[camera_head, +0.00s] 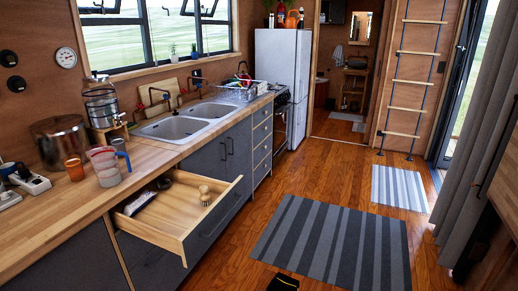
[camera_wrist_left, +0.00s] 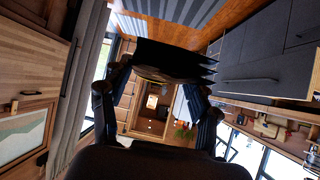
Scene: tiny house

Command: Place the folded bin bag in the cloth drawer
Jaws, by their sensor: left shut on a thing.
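The folded bin bag (camera_wrist_left: 172,58) is black with layered edges. In the left wrist view it sits between the two fingers of my left gripper (camera_wrist_left: 162,80), which is shut on it. In the head view a small black thing with a yellowish mark (camera_head: 283,283) shows at the bottom edge; I cannot tell whether it is the bag or part of my gripper. An open wooden drawer (camera_head: 178,236) juts from the lower cabinets, left of that black thing. It holds a round brush (camera_head: 205,195) and a dark and white item at its left. My right gripper is not in view.
The counter (camera_head: 60,215) above the drawer carries a measuring jug (camera_head: 105,166), an orange cup (camera_head: 74,169) and a steel pot (camera_head: 62,141). A sink (camera_head: 172,128) lies further back. Striped rugs (camera_head: 335,240) lie flat on the open wooden floor. A grey curtain (camera_head: 480,150) hangs at right.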

